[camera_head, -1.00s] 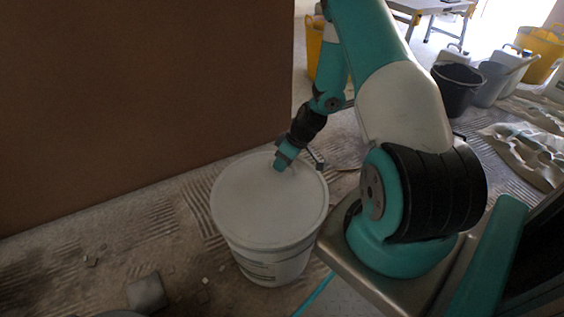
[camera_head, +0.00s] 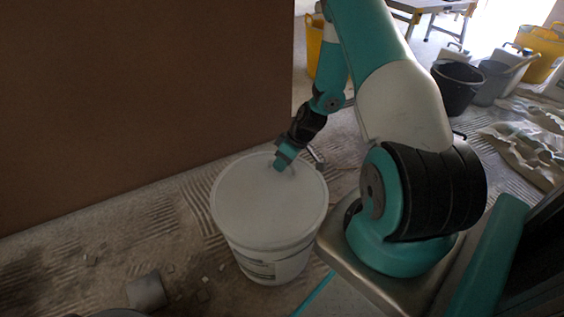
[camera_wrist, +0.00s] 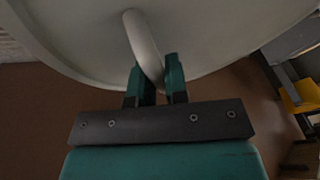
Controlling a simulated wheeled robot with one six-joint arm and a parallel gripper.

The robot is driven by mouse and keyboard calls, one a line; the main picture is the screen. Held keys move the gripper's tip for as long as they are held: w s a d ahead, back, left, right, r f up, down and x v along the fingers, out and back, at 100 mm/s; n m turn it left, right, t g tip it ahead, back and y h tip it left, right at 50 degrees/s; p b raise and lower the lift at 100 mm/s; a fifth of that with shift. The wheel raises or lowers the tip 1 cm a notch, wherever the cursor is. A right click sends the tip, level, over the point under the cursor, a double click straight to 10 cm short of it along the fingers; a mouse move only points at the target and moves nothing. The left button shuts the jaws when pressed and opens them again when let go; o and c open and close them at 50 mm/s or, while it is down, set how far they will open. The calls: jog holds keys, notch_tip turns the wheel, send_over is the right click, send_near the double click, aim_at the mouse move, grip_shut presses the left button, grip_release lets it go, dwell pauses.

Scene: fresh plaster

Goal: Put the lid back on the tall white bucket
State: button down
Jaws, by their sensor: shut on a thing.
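The tall white bucket (camera_head: 278,266) stands upright on the floor, left of my arm. The round white lid (camera_head: 262,205) lies over its mouth, roughly level. I cannot tell whether it is pressed fully down. My gripper (camera_head: 281,165) is at the lid's far edge, reaching down from the upper right. In the wrist view, my gripper (camera_wrist: 160,82) is shut on the lid's pale curved handle (camera_wrist: 143,42), which passes between the two teal fingers. The pale underlying disc of the lid (camera_wrist: 220,35) fills the top of that view. The bucket's inside is hidden.
A large brown board (camera_head: 140,90) stands behind the bucket on the left. A grey block (camera_head: 147,291) and small rubble lie on the dusty floor at front left. Black (camera_head: 458,88) and yellow (camera_head: 543,50) tubs and crumpled bags (camera_head: 525,150) are at the right.

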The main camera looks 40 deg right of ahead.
jog(key=shift+f, duration=0.2)
jog(key=c, duration=1.1)
grip_release()
jog(key=shift+o, duration=0.2)
jog(key=shift+d, duration=0.1)
jog(key=shift+r, duration=0.1)
jog(key=p+v, duration=0.5)
jog(key=v, duration=1.2)
jog(key=shift+s+r, duration=0.15)
jog(key=shift+s, duration=0.05)
